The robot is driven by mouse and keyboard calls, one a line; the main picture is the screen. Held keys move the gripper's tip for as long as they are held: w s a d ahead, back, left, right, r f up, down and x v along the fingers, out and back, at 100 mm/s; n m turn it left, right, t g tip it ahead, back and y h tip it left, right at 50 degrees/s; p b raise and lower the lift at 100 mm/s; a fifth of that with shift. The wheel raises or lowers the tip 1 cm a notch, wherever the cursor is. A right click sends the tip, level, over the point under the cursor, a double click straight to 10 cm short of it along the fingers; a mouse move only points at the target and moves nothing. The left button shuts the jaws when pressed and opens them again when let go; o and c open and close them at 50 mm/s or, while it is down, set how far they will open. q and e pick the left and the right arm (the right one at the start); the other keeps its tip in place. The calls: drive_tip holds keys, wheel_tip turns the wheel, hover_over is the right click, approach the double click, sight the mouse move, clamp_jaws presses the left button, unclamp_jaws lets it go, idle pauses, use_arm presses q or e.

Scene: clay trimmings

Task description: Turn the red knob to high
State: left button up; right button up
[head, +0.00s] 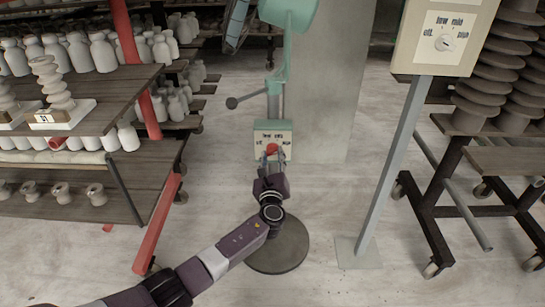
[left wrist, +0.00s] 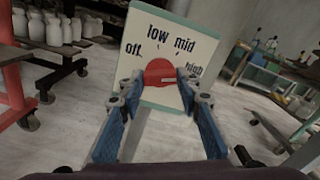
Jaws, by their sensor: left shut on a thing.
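The red knob (head: 271,148) sits on the front of a pale panel (head: 260,140) on a green-topped box on a stand. In the left wrist view the red knob (left wrist: 159,71) is large and round, ringed by the words off, low, mid and high on the panel (left wrist: 182,45). My left gripper (head: 270,158) reaches it from the front and is shut on it. Its blue-padded fingers (left wrist: 160,88) stand at the knob's left and right sides. I cannot tell which word the knob points to. My right gripper is not in view.
A shelf of pale bottles (head: 100,55) with red uprights is at left. A wheeled rack (head: 440,200) is at right. Bare floor (head: 330,200) lies around the stand.

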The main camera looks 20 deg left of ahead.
use_arm(q)
drive_tip(key=o, duration=1.2)
drive_tip(key=shift+c, duration=0.2)
drive_tip(key=v, duration=1.2)
